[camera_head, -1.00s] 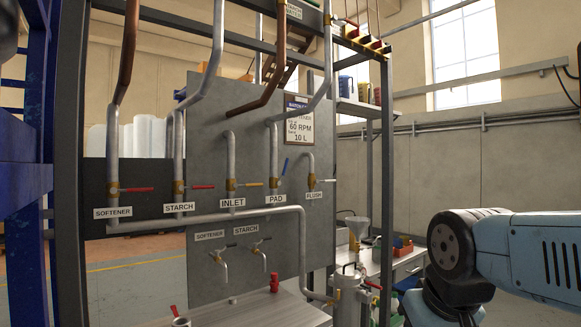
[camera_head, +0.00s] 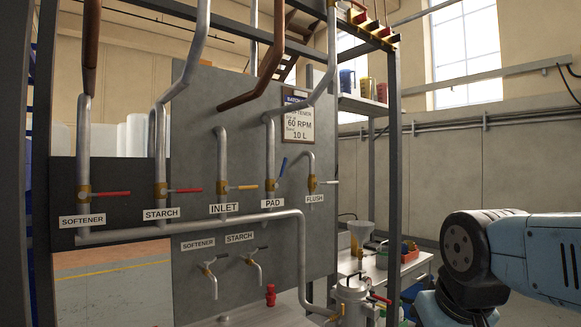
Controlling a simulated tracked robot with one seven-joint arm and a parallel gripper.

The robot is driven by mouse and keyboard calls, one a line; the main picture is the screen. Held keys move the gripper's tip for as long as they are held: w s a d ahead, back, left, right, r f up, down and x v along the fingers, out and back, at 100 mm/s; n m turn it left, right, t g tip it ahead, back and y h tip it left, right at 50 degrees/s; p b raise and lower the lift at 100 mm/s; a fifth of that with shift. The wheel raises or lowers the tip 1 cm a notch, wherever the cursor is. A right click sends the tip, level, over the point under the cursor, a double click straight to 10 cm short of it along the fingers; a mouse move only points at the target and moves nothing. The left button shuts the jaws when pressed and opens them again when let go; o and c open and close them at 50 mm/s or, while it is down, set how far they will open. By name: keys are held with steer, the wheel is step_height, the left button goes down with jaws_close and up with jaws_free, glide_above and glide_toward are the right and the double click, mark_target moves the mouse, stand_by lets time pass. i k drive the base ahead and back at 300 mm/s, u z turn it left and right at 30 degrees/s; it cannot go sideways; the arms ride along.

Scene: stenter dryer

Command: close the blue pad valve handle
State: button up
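The blue pad valve handle (camera_head: 283,167) is on the vertical pad pipe, just above the PAD label (camera_head: 272,203). The handle points steeply up and to the right, close to in line with its pipe, while the neighbouring handles lie level. My arm shows at the lower right, well to the right of the valve and apart from it. My gripper is not in view.
Red softener (camera_head: 113,194) and starch (camera_head: 185,190) handles, a yellow inlet handle (camera_head: 243,187) and a pale flush handle (camera_head: 328,182) flank the valve. A dark frame post (camera_head: 394,150) and a metal pot (camera_head: 352,300) stand to the right.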

mark_target(281, 172)
steer(key=i, duration=1.35)
steer(key=u, duration=0.05)
